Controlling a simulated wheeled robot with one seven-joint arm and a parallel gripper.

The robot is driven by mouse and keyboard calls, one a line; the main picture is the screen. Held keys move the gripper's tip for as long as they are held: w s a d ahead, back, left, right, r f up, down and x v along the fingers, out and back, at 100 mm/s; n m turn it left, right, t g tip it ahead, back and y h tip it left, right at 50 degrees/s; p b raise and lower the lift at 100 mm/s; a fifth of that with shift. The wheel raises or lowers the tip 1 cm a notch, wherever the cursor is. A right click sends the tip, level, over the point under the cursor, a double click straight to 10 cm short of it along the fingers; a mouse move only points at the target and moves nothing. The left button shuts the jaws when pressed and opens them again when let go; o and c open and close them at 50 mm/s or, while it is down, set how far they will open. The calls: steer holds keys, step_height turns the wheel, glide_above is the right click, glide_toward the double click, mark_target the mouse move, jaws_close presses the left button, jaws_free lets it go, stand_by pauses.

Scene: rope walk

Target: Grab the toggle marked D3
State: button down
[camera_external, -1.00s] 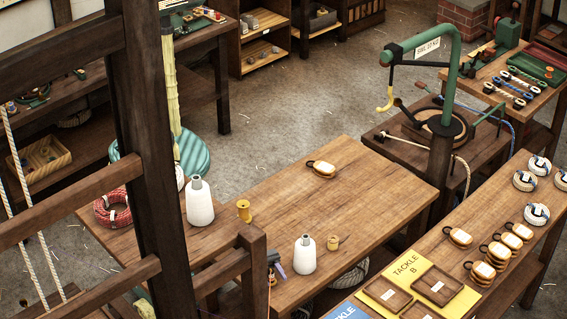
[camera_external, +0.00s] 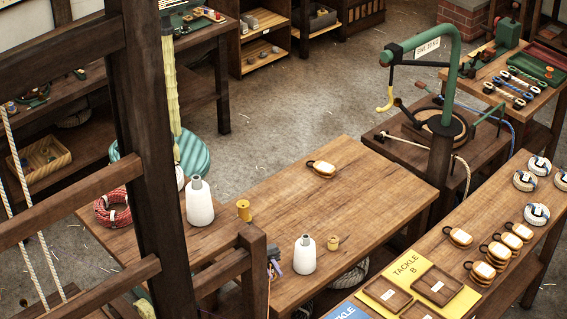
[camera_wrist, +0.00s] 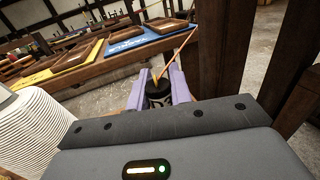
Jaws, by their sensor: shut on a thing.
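My gripper (camera_wrist: 158,80) has lilac fingers. In the wrist view they are shut on a small dark, rounded thing (camera_wrist: 158,95) with a yellow-orange bit at its top. A thin reddish-brown line runs up to the right from it. I cannot read any D3 mark, so I cannot tell if it is the toggle. In the external view my gripper (camera_external: 275,268) is small, partly hidden beside the dark wooden post, at the near edge of the middle table (camera_external: 340,215). The held thing is not clear there.
Another white cone (camera_external: 199,204) stands farther left. A dark timber frame (camera_external: 150,150) blocks the near left. A yellow TACKLE B board (camera_external: 408,262) lies on the right bench.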

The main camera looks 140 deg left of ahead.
steer(key=s, duration=0.6)
steer(key=s+b, duration=0.1)
steer(key=s, duration=0.5)
steer(key=s+r, duration=0.1)
steer(key=s, duration=0.5)
